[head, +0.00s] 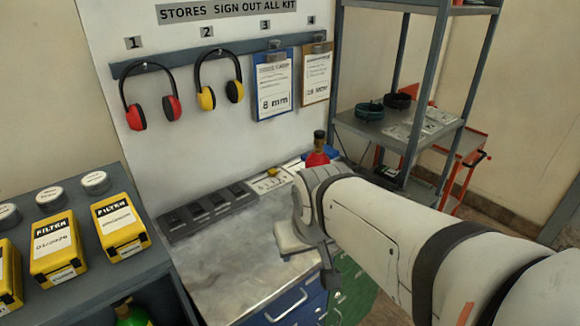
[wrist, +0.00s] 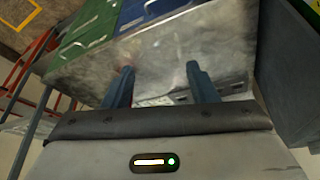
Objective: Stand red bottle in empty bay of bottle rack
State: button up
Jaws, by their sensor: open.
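In the head view my arm hides most of the fingers. I cannot make out a bottle rack with an empty bay for certain. A green bottle (head: 131,314) shows partly in the lower left cabinet.
The metal bench (head: 235,266) has clear room at its front left. A grey tray (head: 213,211) with dark slots lies along its back. Yellow filter boxes (head: 55,246) stand on the left cabinet. A shelf unit (head: 424,140) and a red-orange trolley (head: 468,148) stand at the right.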

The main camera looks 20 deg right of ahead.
jog(key=w+d+m+t+h, duration=0.1)
jog(key=w+d+t, duration=0.2)
jog(key=w+d, duration=0.35)
jog(key=w+d+t+h, duration=0.1)
jog(key=w+d+t, duration=0.15)
jog(key=w, duration=0.65)
jog(key=t+y+b, duration=0.1)
jog(key=t+y, duration=0.1)
jog(key=t, duration=0.6)
send_near(321, 139)
jog(key=w+d, duration=0.1)
jog(key=w, duration=0.3)
jog(key=shift+w+n, duration=0.2)
jog(key=shift+n, duration=0.2)
jog(key=w+p, duration=0.1)
jog(key=w, duration=0.3)
jog(key=w+p, duration=0.1)
jog(key=w, duration=0.1)
jog(key=shift+a+f+p, duration=0.1)
jog(key=shift+a+p, duration=0.25)
jog(key=shift+w+f, duration=0.1)
jog(key=shift+w, duration=0.4)
jog(key=shift+c, duration=0.4)
grip_shut()
